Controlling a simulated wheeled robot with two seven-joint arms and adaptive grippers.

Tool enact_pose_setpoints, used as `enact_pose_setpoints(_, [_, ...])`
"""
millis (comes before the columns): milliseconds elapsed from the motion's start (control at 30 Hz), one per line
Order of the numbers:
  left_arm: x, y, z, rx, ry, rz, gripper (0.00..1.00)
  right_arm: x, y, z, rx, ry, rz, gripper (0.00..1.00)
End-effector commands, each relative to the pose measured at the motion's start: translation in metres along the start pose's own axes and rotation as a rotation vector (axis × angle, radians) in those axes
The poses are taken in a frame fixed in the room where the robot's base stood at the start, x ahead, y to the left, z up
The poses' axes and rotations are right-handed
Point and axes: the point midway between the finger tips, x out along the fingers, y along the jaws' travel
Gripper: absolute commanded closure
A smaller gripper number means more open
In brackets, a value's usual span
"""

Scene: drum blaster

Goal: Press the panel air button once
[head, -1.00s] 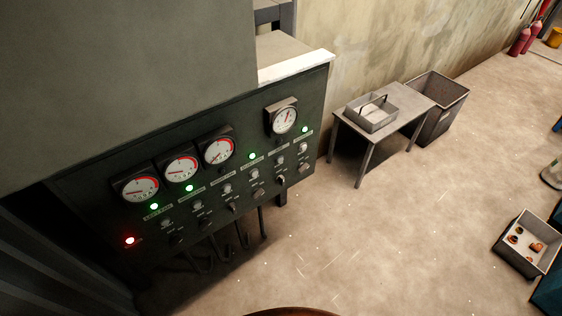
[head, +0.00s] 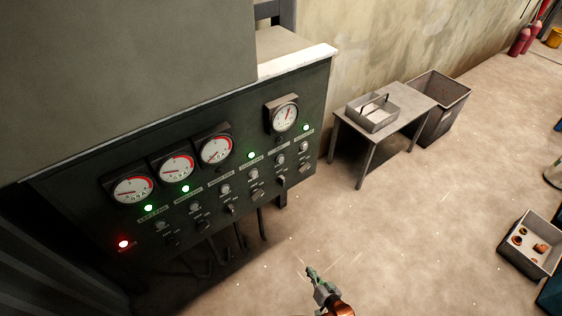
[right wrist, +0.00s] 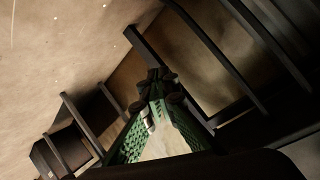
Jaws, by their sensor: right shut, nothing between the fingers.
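The dark control panel (head: 230,190) stands at the left in the head view, with several dials, lit lamps, round buttons and switches. Green lamps glow along it and one red lamp (head: 123,244) glows at its lower left. The labels are too small to read, so I cannot tell which is the air button. My right gripper (head: 312,272) shows at the bottom of the head view, in front of and below the panel, apart from it. Its fingers are shut and empty; they also show in the right wrist view (right wrist: 155,82). My left gripper is not in view.
A small metal table (head: 408,100) with a tray (head: 372,113) stands right of the panel, beside a dark bin (head: 440,105). A box (head: 530,265) with several small parts lies at the right. The floor between is clear. Dark bars cross the right wrist view (right wrist: 225,55).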

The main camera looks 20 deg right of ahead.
Motion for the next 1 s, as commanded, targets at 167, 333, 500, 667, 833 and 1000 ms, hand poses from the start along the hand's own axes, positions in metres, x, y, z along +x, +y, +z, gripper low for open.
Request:
enact_pose_setpoints(167, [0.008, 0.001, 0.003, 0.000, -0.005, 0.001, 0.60, 0.018, -0.044, -0.072, 0.091, 0.157, -0.093, 1.00])
enact_pose_setpoints(333, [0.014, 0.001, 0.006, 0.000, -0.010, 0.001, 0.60, 0.021, -0.086, -0.141, 0.188, 0.301, -0.192, 1.00])
enact_pose_setpoints(500, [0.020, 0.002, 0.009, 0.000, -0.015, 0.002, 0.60, 0.012, -0.127, -0.210, 0.289, 0.442, -0.305, 1.00])
enact_pose_setpoints(667, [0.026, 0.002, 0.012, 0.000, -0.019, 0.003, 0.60, -0.007, -0.164, -0.273, 0.392, 0.568, -0.424, 1.00])
enact_pose_setpoints(833, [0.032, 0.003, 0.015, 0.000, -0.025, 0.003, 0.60, -0.040, -0.199, -0.337, 0.509, 0.698, -0.565, 1.00])
enact_pose_setpoints(1000, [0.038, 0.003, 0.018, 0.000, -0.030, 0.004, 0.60, -0.079, -0.226, -0.389, 0.619, 0.804, -0.702, 1.00])
